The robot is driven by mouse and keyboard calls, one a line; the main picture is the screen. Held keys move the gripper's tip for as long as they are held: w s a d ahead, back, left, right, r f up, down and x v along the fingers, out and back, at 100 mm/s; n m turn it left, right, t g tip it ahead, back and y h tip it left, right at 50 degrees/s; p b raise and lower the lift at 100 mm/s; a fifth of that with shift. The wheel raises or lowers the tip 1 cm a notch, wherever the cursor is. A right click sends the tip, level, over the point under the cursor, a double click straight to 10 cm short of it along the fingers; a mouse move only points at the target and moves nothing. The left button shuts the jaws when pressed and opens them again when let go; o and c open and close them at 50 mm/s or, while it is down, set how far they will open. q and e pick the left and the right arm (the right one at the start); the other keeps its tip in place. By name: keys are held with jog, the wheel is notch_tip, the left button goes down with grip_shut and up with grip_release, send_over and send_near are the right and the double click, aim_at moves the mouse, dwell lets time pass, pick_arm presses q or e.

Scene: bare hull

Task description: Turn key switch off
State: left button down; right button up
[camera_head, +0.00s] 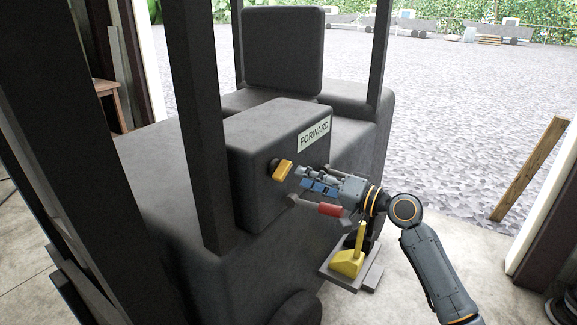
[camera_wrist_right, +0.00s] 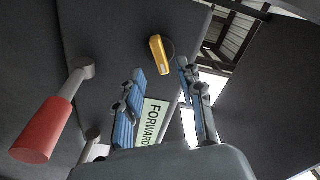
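The key switch, an orange-yellow knob (camera_head: 283,169) on a dark round base, sits on the side of the dark grey console. In the right wrist view the knob (camera_wrist_right: 158,55) lies just beyond and between the fingertips, tilted slightly. My right gripper (camera_head: 301,180) points at the knob from the right, with its tips close to it. In the wrist view the two blue-padded fingers of this gripper (camera_wrist_right: 161,70) are spread apart with nothing between them. No contact with the knob is visible. My left gripper does not show.
A red-handled lever (camera_head: 330,209) sticks out just below my right gripper; its red grip also shows in the wrist view (camera_wrist_right: 42,130). A FORWARD label (camera_head: 314,135) is above. A yellow pedal-like part (camera_head: 346,262) is lower down. A dark post (camera_head: 200,120) stands left of the console.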

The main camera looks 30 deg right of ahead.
aim_at(287, 172)
jog(key=p+x, duration=0.1)
jog(key=x, duration=0.3)
jog(key=shift+w+r, duration=0.15)
jog(key=shift+w, duration=0.15)
jog(key=shift+w+a+p, duration=0.3)
jog(key=shift+w+p, duration=0.05)
jog(key=shift+w, duration=0.25)
jog(key=shift+f, duration=0.2)
grip_shut()
